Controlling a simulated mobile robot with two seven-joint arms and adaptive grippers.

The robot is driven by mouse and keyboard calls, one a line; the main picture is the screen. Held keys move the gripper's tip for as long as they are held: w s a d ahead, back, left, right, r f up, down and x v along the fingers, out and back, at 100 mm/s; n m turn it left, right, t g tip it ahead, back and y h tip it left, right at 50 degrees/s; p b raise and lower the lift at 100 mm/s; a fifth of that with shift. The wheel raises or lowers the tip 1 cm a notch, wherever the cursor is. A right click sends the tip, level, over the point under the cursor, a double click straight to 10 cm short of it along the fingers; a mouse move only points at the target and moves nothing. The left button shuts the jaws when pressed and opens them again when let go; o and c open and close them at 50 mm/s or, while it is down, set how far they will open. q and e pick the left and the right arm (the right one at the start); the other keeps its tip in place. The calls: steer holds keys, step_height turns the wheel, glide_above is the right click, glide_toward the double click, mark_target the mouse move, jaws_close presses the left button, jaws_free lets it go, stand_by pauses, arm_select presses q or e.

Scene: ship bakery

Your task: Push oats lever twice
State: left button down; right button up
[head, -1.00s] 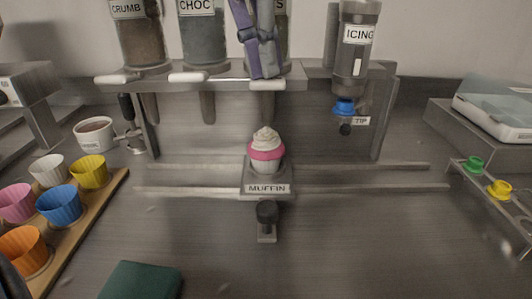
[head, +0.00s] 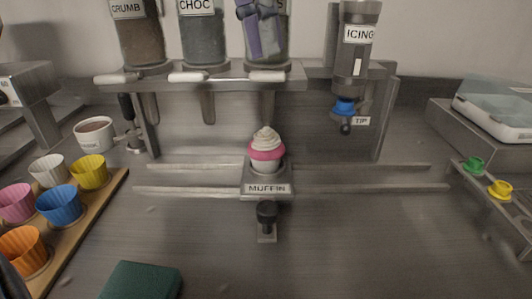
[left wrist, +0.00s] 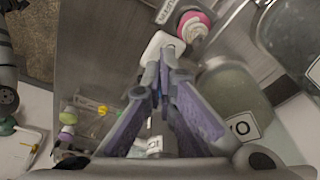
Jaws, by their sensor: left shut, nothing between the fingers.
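The oats dispenser (head: 280,45) is the third jar on the rack, and its label is mostly hidden, with only an S showing. Its white lever (head: 267,76) sticks out below the jar and is fully visible. My left gripper (head: 260,35) is in front of that jar, fingers pointing down, shut and empty, with its tips a little above the lever. In the left wrist view the shut fingertips (left wrist: 163,78) are beside the white lever (left wrist: 160,47). A muffin with white icing in a pink cup (head: 266,150) stands on the MUFFIN holder (head: 267,189) below. My right gripper is not in view.
The CHOC jar (head: 204,40) and CRUMB jar (head: 136,40), with white levers, stand to the left. The ICING dispenser (head: 355,50) with a blue tip hangs to the right. A cup tray (head: 85,215) is at the left; the counter's right middle is clear.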

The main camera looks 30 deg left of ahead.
arm_select(q)
steer(key=shift+w+d+v, duration=0.1)
steer(key=shift+w+v, duration=0.1)
steer(key=shift+v, duration=0.8)
steer(key=shift+w+d+v, duration=0.1)
steer(key=shift+w+v, duration=0.05)
steer(key=shift+v, duration=0.8)
steer(key=shift+w+d+v, duration=0.1)
steer(key=shift+w+v, duration=0.1)
steer(key=shift+v, duration=0.8)
steer(key=shift+r, duration=0.1)
